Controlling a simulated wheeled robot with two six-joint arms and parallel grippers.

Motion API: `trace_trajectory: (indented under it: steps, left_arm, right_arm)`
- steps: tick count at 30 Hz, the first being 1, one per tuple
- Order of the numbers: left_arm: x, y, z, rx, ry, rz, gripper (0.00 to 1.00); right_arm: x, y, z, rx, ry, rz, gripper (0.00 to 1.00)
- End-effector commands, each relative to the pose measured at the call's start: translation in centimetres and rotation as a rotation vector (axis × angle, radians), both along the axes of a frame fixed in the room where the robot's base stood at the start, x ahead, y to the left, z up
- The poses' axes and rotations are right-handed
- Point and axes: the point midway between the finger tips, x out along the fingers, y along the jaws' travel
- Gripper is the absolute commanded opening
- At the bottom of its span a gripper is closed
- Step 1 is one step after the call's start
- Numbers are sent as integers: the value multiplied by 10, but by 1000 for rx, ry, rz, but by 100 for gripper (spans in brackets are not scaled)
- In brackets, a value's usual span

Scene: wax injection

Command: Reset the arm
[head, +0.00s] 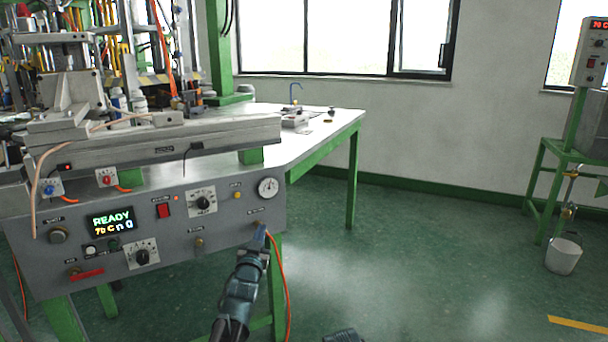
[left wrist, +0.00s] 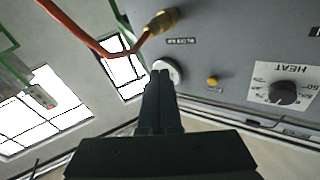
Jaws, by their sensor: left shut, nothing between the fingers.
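My left gripper (head: 262,232) is in front of the lower right corner of the grey machine panel (head: 180,255). Its fingers are shut with nothing between them, and they also show in the left wrist view (left wrist: 160,75). In the head view the fingertips overlap the orange hose's outlet, just below the round gauge (head: 268,188). In the left wrist view the gauge (left wrist: 170,70) is partly behind the fingertips and the brass fitting (left wrist: 160,22) is apart from them. I cannot tell whether they touch the panel. A dark part at the bottom edge is probably my right arm; its fingers do not show.
The panel carries a READY display (head: 112,221), a red switch (head: 163,210) and several knobs. An orange hose (head: 284,285) hangs from its right end. A workbench (head: 320,130) stands behind. A white bucket (head: 563,257) is at the far right. The green floor between is clear.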

Motion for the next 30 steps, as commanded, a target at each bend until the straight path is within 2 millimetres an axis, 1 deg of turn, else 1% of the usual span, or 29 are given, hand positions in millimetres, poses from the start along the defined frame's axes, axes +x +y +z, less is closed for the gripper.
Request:
trace_trajectory:
  steps: [1, 2, 3, 5, 6, 8, 9, 11, 12, 14, 15, 17, 18, 20, 21, 23, 24, 26, 27, 28, 30]
  left_arm:
    - [-9, -15, -17, -6, 107, -2, 0]
    - [-13, -22, -30, -8, 173, 1, 0]
    - [-20, -31, -48, -10, 262, 1, 0]
    - [-35, -44, -73, -8, 395, 2, 0]
    - [-46, -53, -89, -5, 483, 3, 0]
    - [-67, -66, -113, 1, 616, 0, 0]
    - [-83, -74, -128, 8, 706, -1, 0]
    - [-111, -86, -148, 24, 839, -5, 0]
    - [-131, -93, -160, 36, 927, -8, 0]
    - [-161, -102, -176, 57, 1056, -12, 0]
    - [-182, -107, -184, 72, 1135, -14, 0]
    - [-210, -113, -194, 94, 1244, -18, 0]
    - [-228, -116, -198, 108, 1309, -21, 0]
    - [-253, -120, -203, 131, 1399, -23, 0]
    - [-269, -121, -205, 145, 1454, -24, 0]
    - [-292, -124, -206, 169, 1531, -28, 0]
    - [-307, -125, -207, 183, 1582, -29, 0]
    - [-328, -126, -206, 205, 1653, -31, 0]
    - [-343, -127, -205, 222, 1701, -32, 0]
    - [-353, -127, -204, 233, 1736, -32, 0]
    - [-348, -126, -181, 227, 1729, -29, 0]
  right_arm:
    - [0, 0, 6, 0, 0, 0, 0]
    - [0, 0, 8, 0, 0, 0, 0]
    - [0, 0, 10, 0, 0, 1, 0]
    - [0, 0, 13, -1, 0, 1, 0]
    - [0, 0, 15, -1, 0, 1, 0]
    - [0, 0, 18, -1, 1, 1, 0]
    - [0, 0, 20, -1, 1, 1, 0]
    - [0, 0, 24, -1, 1, 2, 0]
    - [0, 0, 26, -1, 1, 2, 0]
    - [0, 0, 29, -1, 1, 2, 0]
    - [0, 0, 30, -2, 0, 2, 0]
    - [0, 0, 32, -2, 0, 2, 0]
    - [0, 0, 34, -2, 0, 2, 0]
    - [0, 0, 36, -2, 1, 3, 0]
    - [0, -1, 37, -2, 1, 3, 0]
    - [0, -1, 39, -2, 1, 3, 0]
    - [0, -1, 40, -2, 1, 3, 0]
    - [0, 0, 41, -2, 1, 3, 0]
    - [0, -1, 42, -2, 1, 3, 0]
    - [0, -1, 43, -2, 1, 3, 0]
    - [0, -1, 66, -2, 1, 3, 0]
